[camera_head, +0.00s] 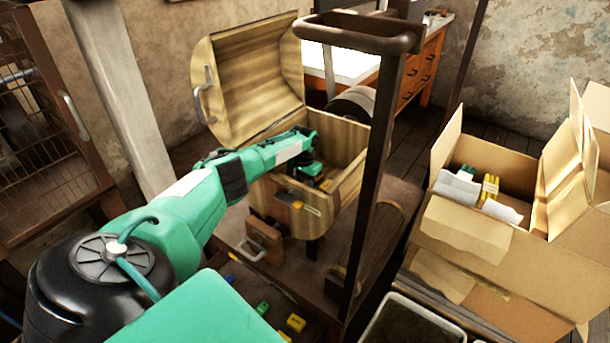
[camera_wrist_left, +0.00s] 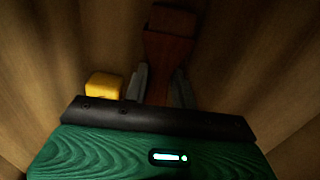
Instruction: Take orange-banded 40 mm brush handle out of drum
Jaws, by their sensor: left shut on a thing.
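The wooden drum (camera_head: 347,190) stands with its lid (camera_head: 255,75) swung open. My left arm reaches over its near left wall, and my left gripper (camera_head: 316,180) is down inside it. In the left wrist view my left gripper (camera_wrist_left: 161,88) is shut on a reddish-brown wooden handle (camera_wrist_left: 168,58), with one finger on each side. No orange band can be made out on this handle, and its size cannot be told. A yellow block (camera_wrist_left: 103,86) lies just left of the fingers inside the drum. My right gripper is not in view.
A dark metal frame post (camera_head: 372,160) rises close to the drum's right side. Open cardboard boxes (camera_head: 460,240) with packets stand at the right. Small yellow, green and blue blocks (camera_head: 295,322) lie in front, below the drum. A caged cabinet (camera_head: 45,130) is at the left.

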